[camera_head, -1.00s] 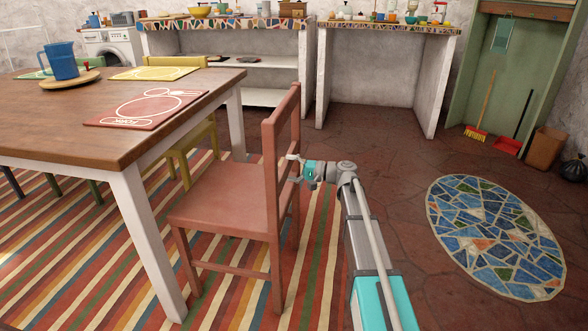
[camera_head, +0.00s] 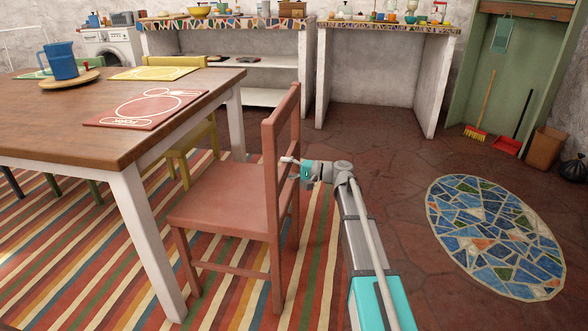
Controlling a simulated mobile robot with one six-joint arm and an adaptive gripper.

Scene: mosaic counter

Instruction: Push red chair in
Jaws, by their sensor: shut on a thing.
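The red chair (camera_head: 225,198) stands upright on the striped rug in the middle of the view, its seat facing the table and its backrest on the right. The wooden table (camera_head: 120,110) is to its left; the seat's left edge is close to the table's near right side. My gripper (camera_head: 287,160) is at the chair's backrest, reaching it from the right. It is shut on the backrest, though the fingertips are small and partly hidden by the chair's frame.
A yellow chair (camera_head: 197,150) stands beyond the red chair at the table's far side. A table leg (camera_head: 150,240) stands left of the red chair. A round mosaic rug (camera_head: 495,237) lies on the open floor at right.

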